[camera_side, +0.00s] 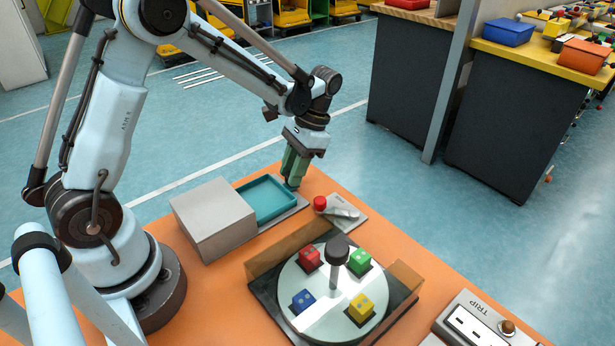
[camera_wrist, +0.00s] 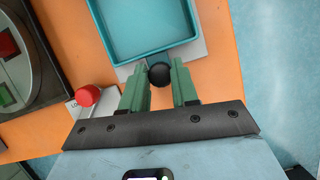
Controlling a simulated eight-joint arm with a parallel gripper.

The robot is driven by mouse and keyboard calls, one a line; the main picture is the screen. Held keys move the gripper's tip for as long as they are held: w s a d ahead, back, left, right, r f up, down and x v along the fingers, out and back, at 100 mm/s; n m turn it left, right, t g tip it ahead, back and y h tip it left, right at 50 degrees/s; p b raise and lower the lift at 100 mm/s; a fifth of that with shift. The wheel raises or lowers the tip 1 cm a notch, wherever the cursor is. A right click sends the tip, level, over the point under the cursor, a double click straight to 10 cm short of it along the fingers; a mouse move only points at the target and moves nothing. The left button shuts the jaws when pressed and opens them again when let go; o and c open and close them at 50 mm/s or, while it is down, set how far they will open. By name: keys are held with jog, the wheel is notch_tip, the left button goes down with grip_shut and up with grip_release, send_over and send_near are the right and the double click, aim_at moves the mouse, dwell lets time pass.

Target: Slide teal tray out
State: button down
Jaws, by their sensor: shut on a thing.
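The teal tray (camera_side: 268,198) sits on a grey base plate beside a grey box housing (camera_side: 213,217), out to the housing's right. It is empty in the wrist view (camera_wrist: 142,30). A dark round knob (camera_wrist: 160,75) is on the tray's near edge. My gripper (camera_side: 293,170) points down at the tray's right end, with green fingers. In the wrist view my gripper (camera_wrist: 160,90) has its fingers on either side of the knob, shut on it. The knob is hidden behind the fingers in the side view.
A red-knobbed lever (camera_side: 320,203) on a plate stands close to my gripper. A round turntable (camera_side: 333,290) with coloured cubes and a black-topped post lies in front. A TRIP box (camera_side: 485,325) is at the right. The orange table edge is near my gripper.

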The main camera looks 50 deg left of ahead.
jog(key=shift+w, duration=0.3)
jog(key=c, duration=0.8)
grip_release()
jog(key=shift+c, duration=0.2)
jog(key=shift+r, duration=0.1)
jog(key=v, duration=1.2)
